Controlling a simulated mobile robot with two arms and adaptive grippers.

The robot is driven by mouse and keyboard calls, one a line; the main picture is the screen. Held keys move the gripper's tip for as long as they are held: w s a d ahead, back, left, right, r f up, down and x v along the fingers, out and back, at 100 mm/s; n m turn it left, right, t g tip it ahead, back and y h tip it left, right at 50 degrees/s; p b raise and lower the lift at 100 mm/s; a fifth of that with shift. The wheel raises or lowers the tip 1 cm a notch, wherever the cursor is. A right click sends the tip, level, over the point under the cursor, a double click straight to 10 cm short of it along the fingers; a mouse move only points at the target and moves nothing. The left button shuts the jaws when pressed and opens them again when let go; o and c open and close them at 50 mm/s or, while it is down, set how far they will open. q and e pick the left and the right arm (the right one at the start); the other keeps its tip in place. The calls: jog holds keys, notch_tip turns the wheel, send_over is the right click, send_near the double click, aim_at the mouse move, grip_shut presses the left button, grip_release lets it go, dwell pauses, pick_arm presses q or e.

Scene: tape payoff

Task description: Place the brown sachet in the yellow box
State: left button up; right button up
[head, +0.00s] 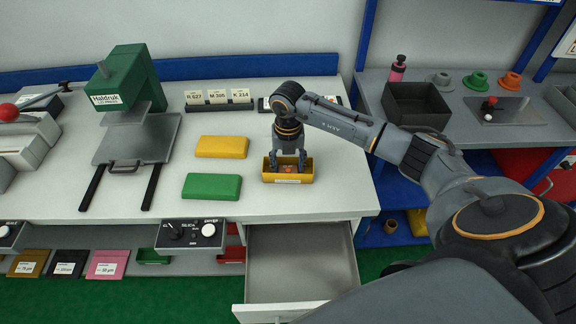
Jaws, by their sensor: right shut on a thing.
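The yellow box (288,179) is an open tray with a white label on its front, near the table's front right. My right gripper (287,166) points down into it, its fingertips below the rim. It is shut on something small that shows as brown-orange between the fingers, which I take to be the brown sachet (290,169). Most of it is hidden by the fingers and the box's front wall, so I cannot tell whether it touches the floor. My left gripper is not in view.
A yellow lid-like block (222,147) and a green one (212,187) lie left of the box. A green press (130,78) stands farther left. Label stands (217,98) are behind. An open drawer (301,262) juts out below the table front. A dark bin (416,105) is on the right-hand bench.

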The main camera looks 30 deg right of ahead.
aim_at(288, 169)
jog(key=shift+f, duration=0.2)
jog(key=o, duration=1.1)
jog(key=shift+r, duration=0.1)
jog(key=shift+r, duration=0.5)
notch_tip(288, 169, up, 11)
jog(key=b, duration=0.2)
jog(key=shift+r+b, duration=0.15)
jog(key=shift+b, duration=0.25)
